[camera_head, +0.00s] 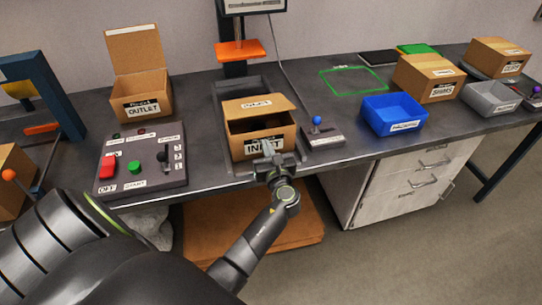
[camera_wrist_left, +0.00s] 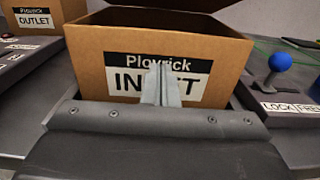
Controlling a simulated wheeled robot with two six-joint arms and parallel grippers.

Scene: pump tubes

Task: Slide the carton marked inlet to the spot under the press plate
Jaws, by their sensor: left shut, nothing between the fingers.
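The inlet carton (camera_head: 284,138) is a brown open box with its lid flap raised at the back. It sits near the table's front edge in a dark guide (camera_head: 222,98) that runs back toward the press. The orange press plate (camera_head: 240,50) hangs raised above the far end of this guide, behind the carton. My left gripper (camera_head: 268,150) is shut and empty at the carton's front face. In the left wrist view its fingertips (camera_wrist_left: 161,68) overlap the INLET label on the carton (camera_wrist_left: 235,65); whether they touch is unclear. My right gripper is out of view.
The outlet carton (camera_head: 160,83) and a control panel (camera_head: 142,160) with buttons stand left. A blue-knobbed lever box (camera_head: 322,140) sits close right of the inlet carton. A blue bin (camera_head: 393,114), other cartons and a green outline (camera_head: 352,82) are further right.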

